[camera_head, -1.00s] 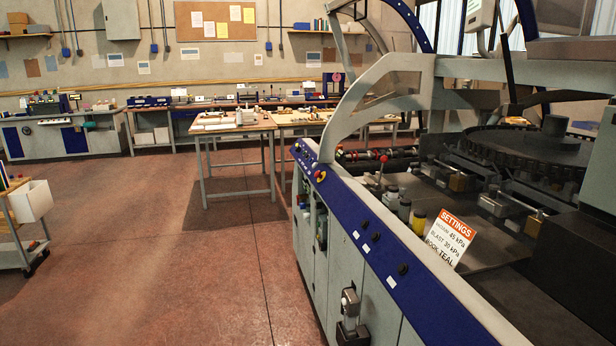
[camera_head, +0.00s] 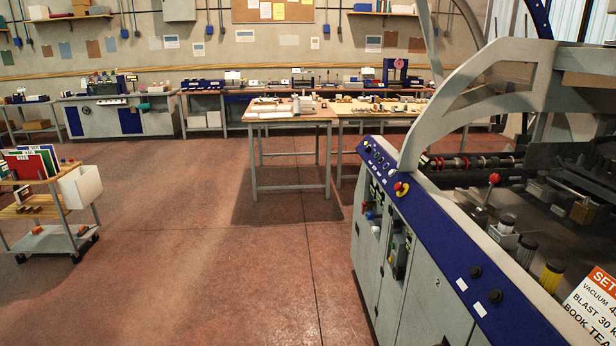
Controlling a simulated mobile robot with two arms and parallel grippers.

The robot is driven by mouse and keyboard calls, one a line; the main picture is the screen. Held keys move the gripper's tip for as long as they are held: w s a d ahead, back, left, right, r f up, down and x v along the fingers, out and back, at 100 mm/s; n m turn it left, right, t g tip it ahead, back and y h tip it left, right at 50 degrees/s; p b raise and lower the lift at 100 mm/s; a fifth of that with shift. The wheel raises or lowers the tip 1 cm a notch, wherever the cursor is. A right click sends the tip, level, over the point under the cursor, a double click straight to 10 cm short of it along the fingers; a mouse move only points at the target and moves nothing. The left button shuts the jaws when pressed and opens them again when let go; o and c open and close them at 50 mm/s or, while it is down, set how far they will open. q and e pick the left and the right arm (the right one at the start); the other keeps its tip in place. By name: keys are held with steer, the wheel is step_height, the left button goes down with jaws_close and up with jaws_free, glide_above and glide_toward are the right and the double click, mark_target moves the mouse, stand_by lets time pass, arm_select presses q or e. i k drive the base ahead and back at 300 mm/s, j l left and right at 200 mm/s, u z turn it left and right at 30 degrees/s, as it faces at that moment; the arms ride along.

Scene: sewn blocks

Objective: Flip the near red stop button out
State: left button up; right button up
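A red stop button (camera_head: 402,189) with a yellow surround sits on the blue control strip (camera_head: 453,243) of the large machine, near the strip's far end. Whether the button is pressed in or out is too small to tell. A few small dark and light controls (camera_head: 378,160) sit beyond it on the same strip. A red ball-topped lever (camera_head: 494,179) stands on the machine bed to its right. Neither of my grippers is in view.
Open red floor (camera_head: 200,250) lies left of the machine. A cart (camera_head: 60,240) with books and a white bin stands at the left. A worktable (camera_head: 290,119) stands ahead, close to the machine's far end. A settings sign (camera_head: 590,305) is at lower right.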

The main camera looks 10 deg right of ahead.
mark_target(398, 187)
steer(key=i+z, duration=0.1)
steer(key=i, duration=0.4)
steer(key=i+j, duration=0.2)
steer(key=i, duration=0.3)
steer(key=i+j+z, duration=0.15)
steer(key=i, duration=0.35)
steer(key=i+j, duration=0.1)
steer(key=i, duration=0.4)
steer(key=z, duration=0.05)
